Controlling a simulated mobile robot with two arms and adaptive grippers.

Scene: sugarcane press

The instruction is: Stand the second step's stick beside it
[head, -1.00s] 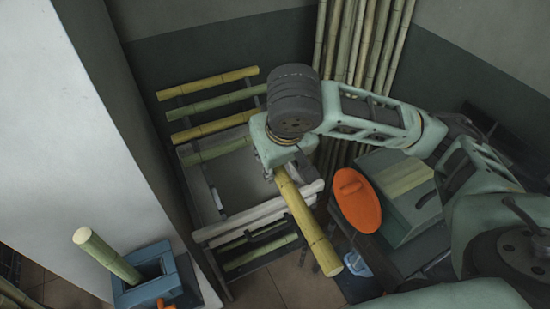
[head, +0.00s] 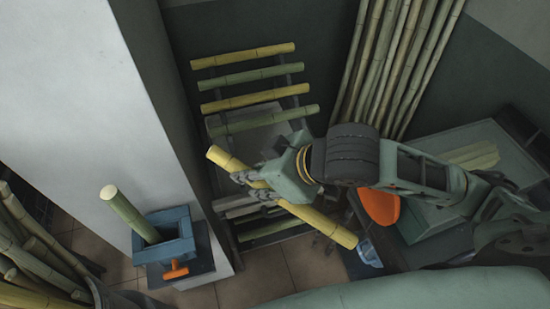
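A green cane stick (head: 131,214) stands tilted in a blue box-like holder (head: 182,246) with an orange handle at the lower left. My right gripper (head: 257,187) comes in from the right and is shut on a yellow cane stick (head: 325,227). The held stick is in the air, slanting from upper left to lower right, well right of the holder. A ladder-like rack against the wall bears several sticks, among them a yellow top stick (head: 243,56), a green stick (head: 248,75) and another yellow stick (head: 254,97). A lower green stick (head: 264,119) lies below them. My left gripper is out of view.
Tall canes (head: 388,60) lean on the back wall. An orange oval object (head: 379,207) and a greenish box (head: 425,222) are at the right. A white pillar (head: 150,130) rises behind the holder. Cane bundles (head: 35,255) fill the lower left. Tiled floor (head: 265,275) is free.

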